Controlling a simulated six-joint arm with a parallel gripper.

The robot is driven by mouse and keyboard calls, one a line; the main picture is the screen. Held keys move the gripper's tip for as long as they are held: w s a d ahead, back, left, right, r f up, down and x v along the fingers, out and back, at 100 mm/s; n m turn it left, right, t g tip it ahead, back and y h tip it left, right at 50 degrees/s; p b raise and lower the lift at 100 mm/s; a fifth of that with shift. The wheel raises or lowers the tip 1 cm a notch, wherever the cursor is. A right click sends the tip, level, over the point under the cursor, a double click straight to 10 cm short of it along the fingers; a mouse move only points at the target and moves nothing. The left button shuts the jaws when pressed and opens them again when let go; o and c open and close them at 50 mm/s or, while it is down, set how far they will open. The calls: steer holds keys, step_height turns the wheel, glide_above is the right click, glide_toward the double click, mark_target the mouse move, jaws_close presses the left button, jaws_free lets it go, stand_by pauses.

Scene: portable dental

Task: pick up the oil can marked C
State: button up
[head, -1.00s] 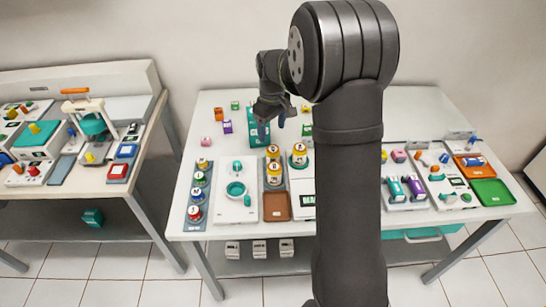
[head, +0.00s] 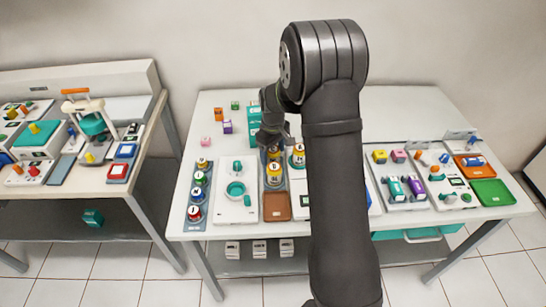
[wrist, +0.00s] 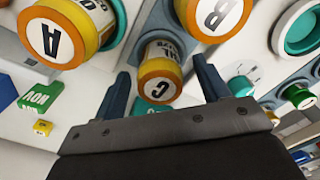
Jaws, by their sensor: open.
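The oil can marked C (wrist: 160,78) has a yellow-orange rim and a white lid with a black C. In the wrist view it lies between the two dark fingers of my gripper (wrist: 162,72), which are open and apart from each other. Cans marked A (wrist: 60,38) and B (wrist: 218,14) sit on either side of it. In the head view my gripper (head: 273,138) is just above and behind the rear can of the group (head: 273,153), which appears to be C. Its letter is too small to read there. Whether the fingers touch the can I cannot tell.
A brown tray (head: 277,207) is in front. Several small bottles (head: 199,180) stand in a rack at the left. A tall teal box (head: 254,125) is close behind the gripper.

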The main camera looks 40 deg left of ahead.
steer(key=shift+c, duration=0.5)
steer(key=c, duration=1)
steer(key=shift+r, duration=0.1)
